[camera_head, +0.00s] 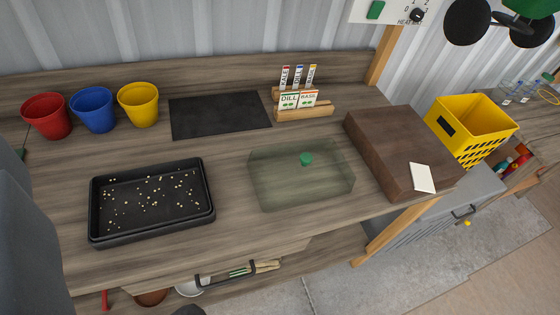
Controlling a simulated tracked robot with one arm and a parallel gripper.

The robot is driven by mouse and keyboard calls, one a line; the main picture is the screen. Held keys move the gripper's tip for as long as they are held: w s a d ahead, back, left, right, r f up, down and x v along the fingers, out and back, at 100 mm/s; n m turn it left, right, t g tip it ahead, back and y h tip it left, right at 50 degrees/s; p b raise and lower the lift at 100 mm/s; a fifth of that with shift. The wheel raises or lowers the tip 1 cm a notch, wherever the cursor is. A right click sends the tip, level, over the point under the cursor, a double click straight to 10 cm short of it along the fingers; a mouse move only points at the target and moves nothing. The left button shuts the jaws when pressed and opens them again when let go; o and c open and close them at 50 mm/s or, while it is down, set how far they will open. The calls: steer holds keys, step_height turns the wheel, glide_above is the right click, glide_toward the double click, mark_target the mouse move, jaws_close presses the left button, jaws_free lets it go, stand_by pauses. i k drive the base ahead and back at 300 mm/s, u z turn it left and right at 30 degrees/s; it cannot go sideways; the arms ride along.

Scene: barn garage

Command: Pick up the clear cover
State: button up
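The clear cover (300,182) is a see-through, faintly green, box-shaped lid with a small green knob (306,159) on its top. It sits on the wooden workbench right of the middle of the view, close to the front edge. It lies left of a dark brown block and in front of the seed packet stand. It stands apart from the black tray (150,235), which lies to its left with pale seeds scattered inside. My gripper is not in view, so I cannot see whether it holds anything.
Red (47,117), blue (93,111) and yellow (139,105) pots stand at the back left, beside a flat black mat (219,115). The seed packet stand (305,112) is behind the cover. The brown block (388,150) bears a white card (422,178). A yellow crate (467,122) is further right.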

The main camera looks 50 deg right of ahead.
mark_target(284, 177)
steer(key=u, duration=1.75)
steer(key=k, duration=1.15)
steer(key=z, duration=1.45)
steer(key=i, duration=1)
steer(key=u, duration=0.05)
